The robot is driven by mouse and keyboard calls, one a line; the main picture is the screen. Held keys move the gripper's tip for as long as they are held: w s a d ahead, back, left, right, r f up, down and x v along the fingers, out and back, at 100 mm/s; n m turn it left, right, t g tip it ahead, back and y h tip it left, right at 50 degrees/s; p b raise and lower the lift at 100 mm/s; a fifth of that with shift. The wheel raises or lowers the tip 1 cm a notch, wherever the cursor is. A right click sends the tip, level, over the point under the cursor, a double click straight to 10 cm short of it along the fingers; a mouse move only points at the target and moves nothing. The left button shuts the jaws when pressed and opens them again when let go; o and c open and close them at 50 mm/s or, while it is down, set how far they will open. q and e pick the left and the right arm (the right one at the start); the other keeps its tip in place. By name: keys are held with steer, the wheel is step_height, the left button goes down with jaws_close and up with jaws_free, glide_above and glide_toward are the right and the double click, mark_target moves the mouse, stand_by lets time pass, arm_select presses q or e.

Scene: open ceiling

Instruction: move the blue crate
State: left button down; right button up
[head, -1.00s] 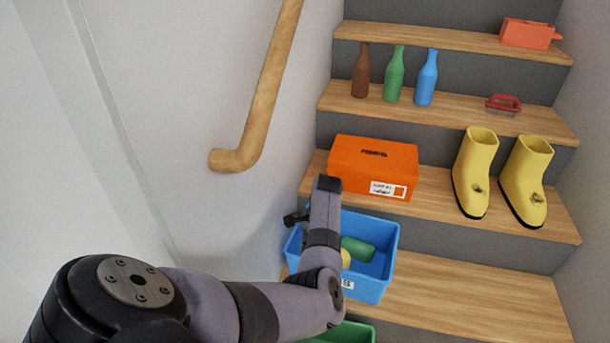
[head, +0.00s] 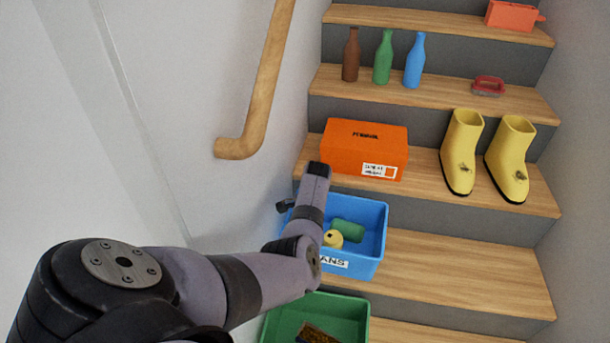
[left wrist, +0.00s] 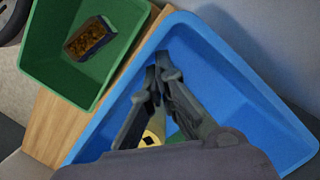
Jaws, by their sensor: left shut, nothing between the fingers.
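The blue crate (head: 366,266) stands upright on a wooden stair step, with a partly covered label ending in "ANS" on its front. It holds a green can (head: 348,231) and a yellow can (head: 333,239). My left arm reaches across the crate's left side in the head view and hides part of it; the gripper's fingers are hidden there. In the left wrist view my left gripper (left wrist: 160,68) is shut and empty over the blue crate (left wrist: 245,105), near one wall; I cannot tell whether it touches. My right gripper is not in view.
A green crate (head: 283,318) with a brown item in it stands below, in front of the blue crate. An orange box (head: 350,150) and yellow boots (head: 462,155) are on the step above; bottles stand higher. A wooden handrail (head: 262,95) runs along the left wall. The step right of the crate is clear.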

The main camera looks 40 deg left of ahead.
arm_select(q)
steer(key=v, duration=1.2)
